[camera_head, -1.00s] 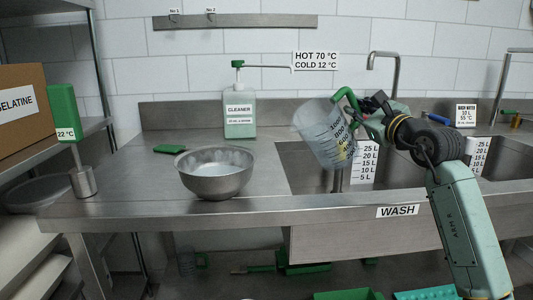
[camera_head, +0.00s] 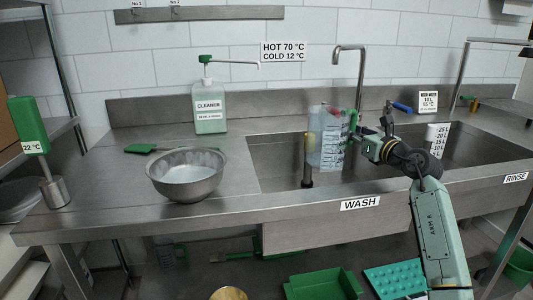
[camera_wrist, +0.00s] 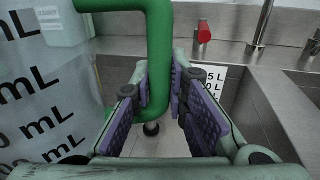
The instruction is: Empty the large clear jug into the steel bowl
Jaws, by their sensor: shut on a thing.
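The large clear jug (camera_head: 328,140), with dark mL markings and a green handle (camera_head: 354,122), is upright over the wash sink. My gripper (camera_head: 364,143) is shut on the handle from the right. In the wrist view, the handle (camera_wrist: 158,60) passes between the purple finger pads (camera_wrist: 160,88), with the jug wall (camera_wrist: 45,90) on the left. I cannot tell whether anything is in the jug. The steel bowl (camera_head: 188,189) stands on the counter left of the sink, apart from the jug. A pale, flat surface shows inside it; I cannot tell whether it is liquid.
The cleaner bottle (camera_head: 210,108) and a green scraper (camera_head: 140,149) are behind the bowl.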

